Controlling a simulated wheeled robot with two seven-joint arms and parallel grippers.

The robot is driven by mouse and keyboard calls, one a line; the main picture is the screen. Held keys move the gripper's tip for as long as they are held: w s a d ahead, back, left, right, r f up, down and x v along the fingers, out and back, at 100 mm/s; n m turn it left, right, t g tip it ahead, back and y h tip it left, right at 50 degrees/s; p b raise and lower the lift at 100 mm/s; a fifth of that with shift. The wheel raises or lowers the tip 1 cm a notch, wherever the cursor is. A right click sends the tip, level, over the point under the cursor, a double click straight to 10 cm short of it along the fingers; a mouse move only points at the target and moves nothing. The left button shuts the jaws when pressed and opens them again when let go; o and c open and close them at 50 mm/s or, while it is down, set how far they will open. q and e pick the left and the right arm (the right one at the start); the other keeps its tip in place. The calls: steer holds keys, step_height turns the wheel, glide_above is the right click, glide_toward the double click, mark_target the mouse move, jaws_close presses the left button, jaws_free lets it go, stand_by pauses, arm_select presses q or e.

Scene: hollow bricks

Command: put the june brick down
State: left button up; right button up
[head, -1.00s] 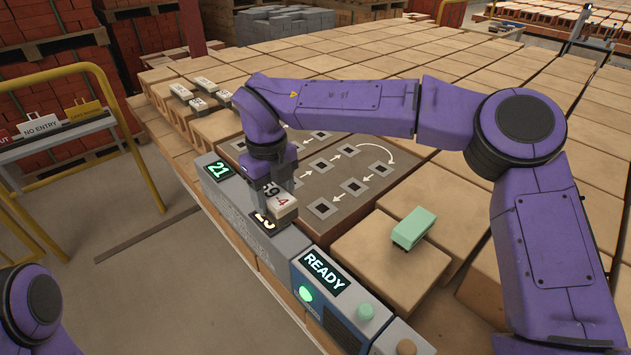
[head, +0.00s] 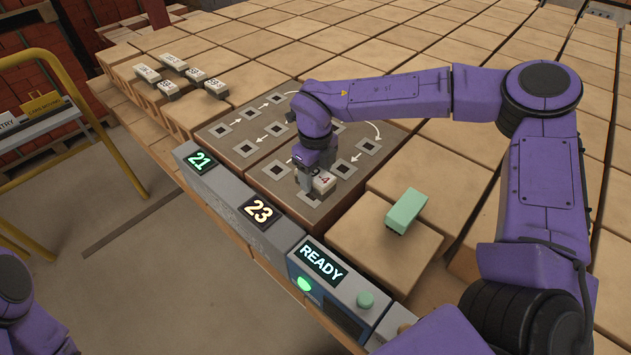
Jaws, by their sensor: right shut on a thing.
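I take this for the june brick, though no name is readable. The brick is low over the near part of a brown board (head: 266,183) with dark square holes and white arrows. It partly covers one square hole; I cannot tell whether it touches the board. My left gripper is out of view.
Several pale marked bricks (head: 173,62) lie at the back left. A mint green block (head: 406,210) sits on a tan box right of the board.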

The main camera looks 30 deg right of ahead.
mark_target(313, 183)
steer(key=w+f, duration=0.3)
steer(key=shift+d+p, duration=0.1)
steer(key=shift+p, duration=0.2)
steer(key=shift+w+f, duration=0.2)
steer(key=shift+f, duration=0.75)
steer(key=shift+s+f, duration=0.55)
steer(key=shift+s+d+r, duration=0.1)
steer(key=shift+s+d, duration=0.15)
steer(key=shift+s, duration=0.05)
steer(key=shift+d, duration=0.1)
steer(key=shift+w+f, duration=0.15)
steer(key=shift+f, duration=0.05)
steer(key=o, duration=1.2)
steer(key=shift+w+f, duration=0.15)
steer(key=shift+w, duration=0.05)
steer(key=shift+o, duration=0.9)
steer(key=shift+a, duration=0.25)
steer(key=shift+s+r, duration=0.2)
steer(key=shift+r, duration=0.05)
steer(key=shift+w+d+r, duration=0.1)
steer(key=shift+r, duration=0.15)
step_height(313, 183, up, 11)
steer(key=shift+f+b, duration=0.1)
steer(key=shift+b, duration=0.75)
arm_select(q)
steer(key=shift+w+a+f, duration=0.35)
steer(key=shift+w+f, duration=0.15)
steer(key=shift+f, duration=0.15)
arm_select(e)
steer(key=shift+r, duration=0.3)
